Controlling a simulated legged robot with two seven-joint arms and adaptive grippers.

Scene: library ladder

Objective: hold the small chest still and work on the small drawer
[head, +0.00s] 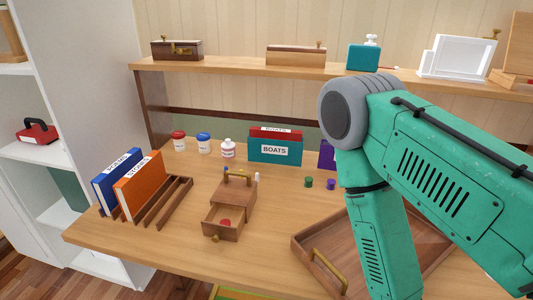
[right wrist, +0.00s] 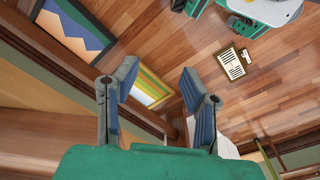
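The small wooden chest (head: 238,190) stands on the table in the head view, with a brass handle (head: 237,176) on top. Its small drawer (head: 222,227) is pulled out toward the front and has a brass knob (head: 215,239). A small red thing (head: 226,221) lies inside the drawer. My right arm crosses the right of the head view, and its gripper is out of that picture. In the right wrist view my right gripper (right wrist: 158,82) is open, its two blue-grey fingers apart with nothing between them. The floor lies beyond it. My left gripper shows in neither view.
A book rack (head: 170,200) with a blue and an orange book stands left of the chest. Jars, a teal box (head: 273,152) and small spools stand behind it. A wooden tray (head: 310,235) with a brass handle lies to the right, partly behind my arm.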

